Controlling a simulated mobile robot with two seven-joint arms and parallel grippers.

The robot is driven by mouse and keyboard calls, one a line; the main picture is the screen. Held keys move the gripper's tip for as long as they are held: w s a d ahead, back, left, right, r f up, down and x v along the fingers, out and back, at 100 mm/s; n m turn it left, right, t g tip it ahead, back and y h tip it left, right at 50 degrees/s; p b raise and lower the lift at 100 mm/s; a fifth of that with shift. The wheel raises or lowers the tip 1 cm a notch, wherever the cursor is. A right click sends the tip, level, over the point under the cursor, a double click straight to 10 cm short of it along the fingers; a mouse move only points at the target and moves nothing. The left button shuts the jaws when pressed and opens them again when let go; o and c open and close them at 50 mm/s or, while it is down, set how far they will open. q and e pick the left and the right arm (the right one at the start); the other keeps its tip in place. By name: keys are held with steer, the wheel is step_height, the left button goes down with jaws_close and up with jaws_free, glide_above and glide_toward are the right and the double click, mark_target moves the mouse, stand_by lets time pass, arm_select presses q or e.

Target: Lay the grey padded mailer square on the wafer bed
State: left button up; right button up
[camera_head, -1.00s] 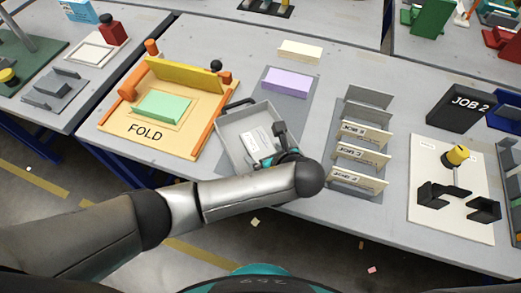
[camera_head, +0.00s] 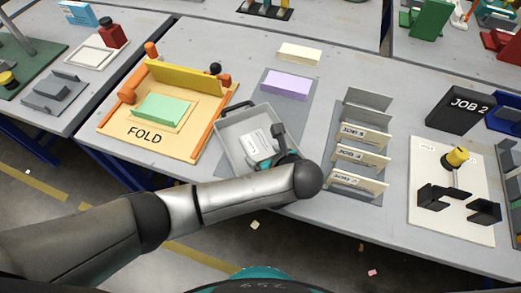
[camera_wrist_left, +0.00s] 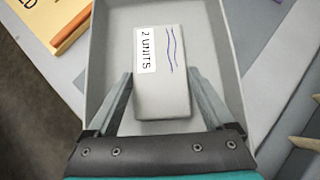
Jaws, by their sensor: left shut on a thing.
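The grey mailer (camera_wrist_left: 163,95), a pale slab with a "2 UNITS" label and blue wavy lines, lies over the floor of a grey tray (camera_wrist_left: 97,62). My left gripper (camera_wrist_left: 158,74) is shut on it, one finger along each long side. In the head view the mailer (camera_head: 254,148) shows inside the tray (camera_head: 228,131), with my left gripper (camera_head: 272,150) at its right. I cannot tell whether the mailer touches the tray floor. I cannot tell which thing is the wafer bed. My right gripper is not in view.
Left of the tray is an orange FOLD board (camera_head: 145,137) with a green block. Behind it a lilac block (camera_head: 286,82) lies on a grey mat. To the right stand a slotted rack (camera_head: 352,165) of cards and a white board (camera_head: 450,222) with black brackets.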

arm_select(q)
step_height(320, 180, up, 20)
steer(key=p, duration=0.6)
